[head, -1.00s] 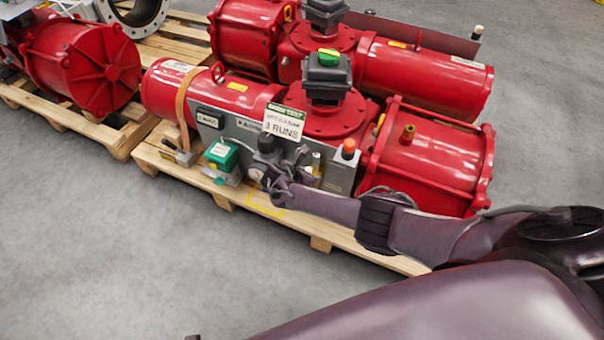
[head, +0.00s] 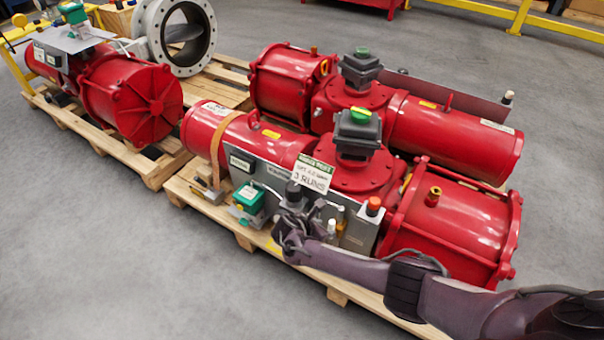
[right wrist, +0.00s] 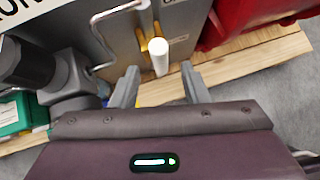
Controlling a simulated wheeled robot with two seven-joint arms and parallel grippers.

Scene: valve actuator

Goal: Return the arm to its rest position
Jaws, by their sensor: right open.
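My right arm (head: 440,300) reaches in from the lower right in the head view. Its gripper (head: 297,222) is in front of the grey control panel of the near red valve actuator (head: 345,165). In the right wrist view the two fingers of the right gripper (right wrist: 158,88) are apart, with nothing between their tips. A white-tipped rod (right wrist: 158,55) on the panel stands just beyond the fingers. A black knob or regulator (right wrist: 28,62) is left of them. My left gripper is not in view.
The actuators stand on wooden pallets (head: 338,297). A green-and-white box (head: 248,199) is on the panel's left and an orange-capped button (head: 374,205) on its right. Another red actuator (head: 130,100) and a round valve flange (head: 176,35) are behind left. Grey floor is free in front.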

